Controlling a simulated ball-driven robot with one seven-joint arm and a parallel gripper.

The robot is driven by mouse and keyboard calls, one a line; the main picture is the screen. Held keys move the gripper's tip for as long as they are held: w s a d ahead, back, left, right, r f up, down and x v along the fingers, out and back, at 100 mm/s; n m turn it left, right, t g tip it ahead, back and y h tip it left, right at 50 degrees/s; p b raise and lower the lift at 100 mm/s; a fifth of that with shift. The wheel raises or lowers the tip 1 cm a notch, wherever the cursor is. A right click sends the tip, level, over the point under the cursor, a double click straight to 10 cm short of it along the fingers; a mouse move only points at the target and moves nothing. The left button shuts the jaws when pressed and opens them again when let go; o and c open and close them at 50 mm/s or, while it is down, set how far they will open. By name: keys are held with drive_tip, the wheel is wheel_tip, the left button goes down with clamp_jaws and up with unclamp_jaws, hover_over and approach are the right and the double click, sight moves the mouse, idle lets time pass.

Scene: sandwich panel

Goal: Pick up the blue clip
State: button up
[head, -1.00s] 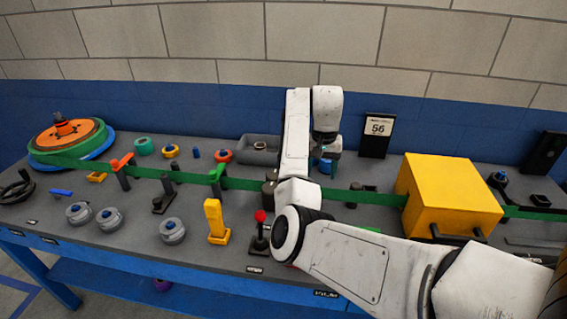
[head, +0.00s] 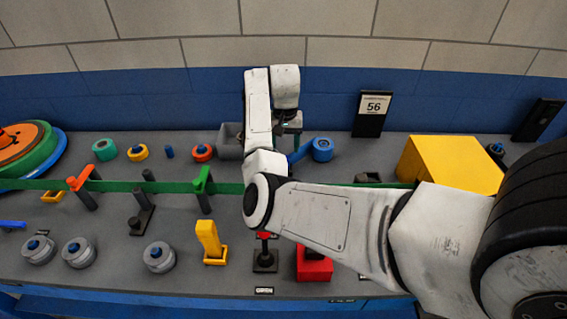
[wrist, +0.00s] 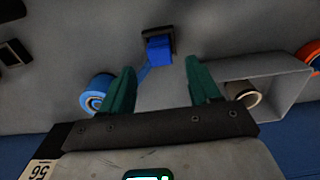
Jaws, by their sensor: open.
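A slim blue piece, clip-like in shape, lies on the bench at the far left edge of the head view (head: 12,224), well away from my gripper. My gripper (head: 291,134) hangs over the back middle of the bench. In the wrist view its two green fingers (wrist: 160,76) are apart, with nothing held between them. A blue block on a dark mount (wrist: 158,50) shows just beyond the gap between the fingertips. A blue strip runs from it towards a blue roll (wrist: 97,94). I cannot tell whether this block is a clip; my arm hides it in the head view.
A grey open bin (head: 230,140) stands beside my gripper, and the blue roll (head: 322,149) is on its other side. A green belt (head: 130,187) crosses the bench past an orange clip (head: 80,178) and a green clip (head: 202,180). A yellow box (head: 450,165) stands at right.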

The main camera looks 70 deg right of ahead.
sight(285, 157)
drive_tip(key=shift+f+p, duration=0.6)
drive_tip(key=shift+f, duration=2.25)
drive_tip(key=c, duration=1.1)
drive_tip(key=shift+o, duration=0.2)
drive_tip(key=shift+r, duration=0.15)
drive_tip(key=shift+r+b, duration=0.3)
drive_tip(key=shift+r, duration=0.25)
drive_tip(key=s+a+r+p, duration=0.3)
drive_tip(key=s+a+r, duration=0.6)
drive_tip(key=s+r, duration=0.1)
drive_tip(key=shift+s+a+r, duration=0.15)
drive_tip(key=shift+a+r, duration=0.2)
drive_tip(key=shift+r, duration=0.5)
